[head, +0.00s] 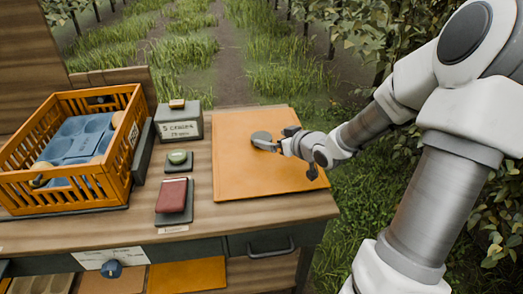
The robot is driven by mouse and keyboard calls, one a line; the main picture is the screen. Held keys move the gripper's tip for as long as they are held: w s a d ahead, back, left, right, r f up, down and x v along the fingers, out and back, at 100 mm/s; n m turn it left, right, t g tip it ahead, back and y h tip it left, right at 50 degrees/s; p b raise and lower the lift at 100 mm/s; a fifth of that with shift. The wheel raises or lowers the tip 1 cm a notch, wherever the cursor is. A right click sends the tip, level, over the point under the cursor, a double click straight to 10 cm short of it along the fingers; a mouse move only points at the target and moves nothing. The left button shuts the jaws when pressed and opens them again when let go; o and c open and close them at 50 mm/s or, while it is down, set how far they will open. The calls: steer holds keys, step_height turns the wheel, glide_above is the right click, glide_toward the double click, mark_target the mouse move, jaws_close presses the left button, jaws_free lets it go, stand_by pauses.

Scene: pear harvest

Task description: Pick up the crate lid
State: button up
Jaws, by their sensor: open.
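The crate lid (240,176) appears to be the flat orange panel lying on the right part of the wooden bench. A round grey disc, perhaps its knob (261,137), sits near its middle. My gripper (278,146) reaches in from the right, low over the lid, with its open fingers pointing left at the disc. I cannot tell whether the fingers touch the disc. The orange slatted crate (66,191) stands at the left of the bench, open on top, with a blue moulded tray (77,139) and a few pale fruits inside.
Between crate and lid stand a grey labelled box (180,126), a green-topped pad (177,158) and a red block on a dark base (172,195). Foliage lies right of the bench.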

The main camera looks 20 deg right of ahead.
mark_target(261, 137)
steer(key=b+x, duration=0.1)
steer(key=x, duration=0.1)
steer(key=b+x, duration=0.2)
steer(key=x, duration=0.1)
steer(key=shift+a+f, duration=0.1)
steer(key=shift+f, duration=0.2)
steer(key=shift+r, duration=0.1)
steer(key=c, duration=1.5)
